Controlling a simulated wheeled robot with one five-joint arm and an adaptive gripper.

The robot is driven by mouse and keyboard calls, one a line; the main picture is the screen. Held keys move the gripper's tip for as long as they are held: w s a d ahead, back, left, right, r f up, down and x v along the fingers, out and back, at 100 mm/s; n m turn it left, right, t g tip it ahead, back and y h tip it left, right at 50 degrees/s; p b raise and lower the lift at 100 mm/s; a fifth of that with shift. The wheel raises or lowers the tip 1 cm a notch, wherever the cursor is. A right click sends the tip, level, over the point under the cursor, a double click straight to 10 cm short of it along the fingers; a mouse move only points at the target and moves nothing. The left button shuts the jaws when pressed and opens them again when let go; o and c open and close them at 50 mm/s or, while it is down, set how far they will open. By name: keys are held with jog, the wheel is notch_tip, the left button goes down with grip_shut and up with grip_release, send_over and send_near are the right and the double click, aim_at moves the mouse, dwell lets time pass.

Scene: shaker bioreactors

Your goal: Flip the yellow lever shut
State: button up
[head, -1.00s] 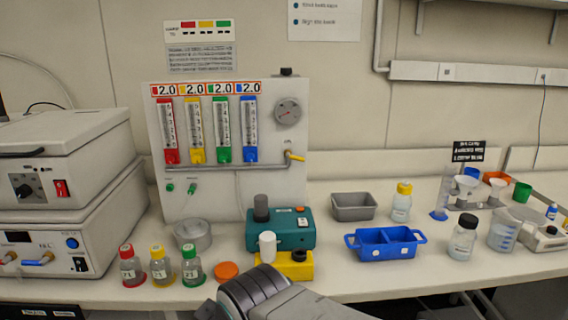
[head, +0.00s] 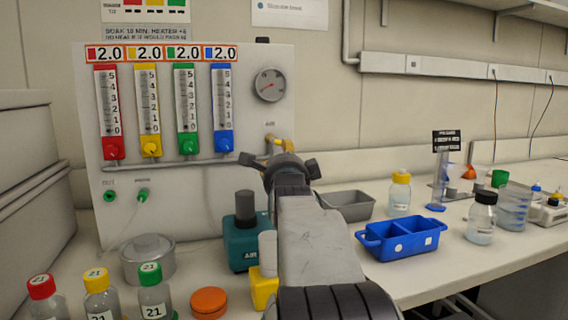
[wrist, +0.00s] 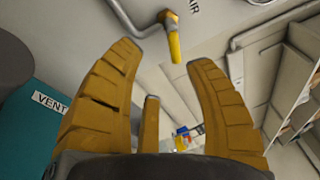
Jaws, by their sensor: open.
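The yellow lever (head: 287,143) sits on the valve at the right end of the grey pipe on the flow-meter panel (head: 230,190). In the head view its lower part is partly hidden behind my gripper. In the wrist view the lever (wrist: 174,46) juts from the pipe's end, just beyond and between the fingertips. My gripper (head: 280,164) is open and empty, raised in front of the panel just below the lever. I see no clear contact with the lever.
A teal AIR pump (head: 240,240) and a yellow block (head: 263,288) stand below, left of my arm. A grey tray (head: 348,205) and a blue tray (head: 400,240) lie to the right. Capped bottles (head: 98,295) stand at front left. A gauge (head: 269,85) is above the lever.

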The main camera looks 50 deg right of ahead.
jog(key=shift+m+h, duration=0.5)
jog(key=shift+m, duration=0.2)
jog(key=shift+s+d+x, duration=0.2)
jog(key=shift+x, duration=1.2)
jog(key=shift+s+d+x, duration=0.15)
jog(key=shift+s+x, duration=0.05)
jog(key=shift+x, duration=1.25)
jog(key=shift+s+d+x, duration=0.2)
jog(key=shift+x, duration=1.2)
jog(key=shift+o, duration=0.3)
jog(key=shift+r, duration=0.2)
grip_shut()
